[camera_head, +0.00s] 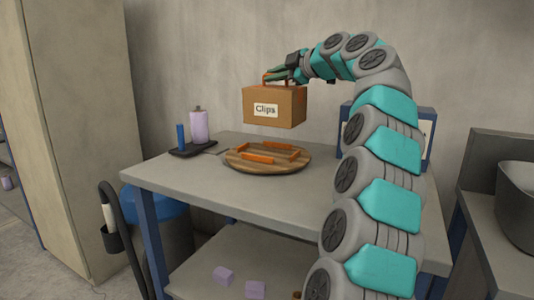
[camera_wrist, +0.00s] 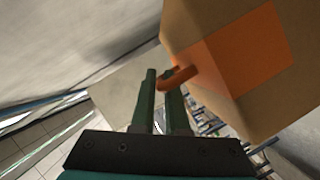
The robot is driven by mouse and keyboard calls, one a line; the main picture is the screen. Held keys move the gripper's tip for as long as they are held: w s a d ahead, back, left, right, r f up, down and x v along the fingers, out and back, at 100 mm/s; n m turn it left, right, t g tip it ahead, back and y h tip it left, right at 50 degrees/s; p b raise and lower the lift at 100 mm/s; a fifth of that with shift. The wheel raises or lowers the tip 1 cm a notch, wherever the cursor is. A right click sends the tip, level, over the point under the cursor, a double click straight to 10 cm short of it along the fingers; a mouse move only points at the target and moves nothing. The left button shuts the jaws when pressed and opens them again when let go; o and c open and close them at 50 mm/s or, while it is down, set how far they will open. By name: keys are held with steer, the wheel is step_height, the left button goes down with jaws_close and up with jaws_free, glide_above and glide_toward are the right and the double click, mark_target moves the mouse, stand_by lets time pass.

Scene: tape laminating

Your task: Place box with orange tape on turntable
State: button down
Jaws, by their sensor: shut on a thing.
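A brown cardboard box (camera_head: 274,106) with a white "Clips" label hangs in the air above the turntable. In the wrist view the box (camera_wrist: 192,32) fills the upper right, tilted, with a broad patch of orange tape (camera_wrist: 247,52) on it. An orange handle (camera_wrist: 178,77) sticks out from the box. My gripper (camera_head: 279,73) is at the top of the box, and in the wrist view (camera_wrist: 160,82) its green fingers are shut on the handle. The round wooden turntable (camera_head: 263,165) lies on the grey table, with orange strips on its top. Clear space shows between box and turntable.
A lilac bottle (camera_head: 199,126) and a blue cylinder (camera_head: 181,138) stand on a dark tray at the table's back left. A blue-framed box (camera_head: 426,124) stands behind my arm. The table's (camera_head: 200,185) front is bare.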

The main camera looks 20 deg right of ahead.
mark_target(288, 90)
steer(key=shift+h, duration=0.3)
steer(key=s, duration=0.2)
steer(key=s+f, duration=0.1)
steer(key=s, duration=0.4)
steer(key=shift+s+f, duration=0.15)
steer(key=shift+s, duration=0.1)
steer(key=s+a+f+y, duration=0.1)
steer(key=s+a+f, duration=0.2)
steer(key=s+a, duration=0.3)
steer(key=w+d+p, duration=0.1)
steer(key=w, duration=0.4)
steer(key=w+d+f, duration=0.1)
steer(key=w+d, duration=0.1)
steer(key=w, duration=0.2)
steer(key=w+d+p, duration=0.1)
steer(key=w, duration=0.4)
steer(key=shift+w+d+f+p, duration=0.25)
steer(key=shift+w+f+p, duration=0.05)
steer(key=shift+w+f, duration=0.05)
steer(key=shift+f, duration=1.85)
steer(key=c, duration=0.9)
jaws_free()
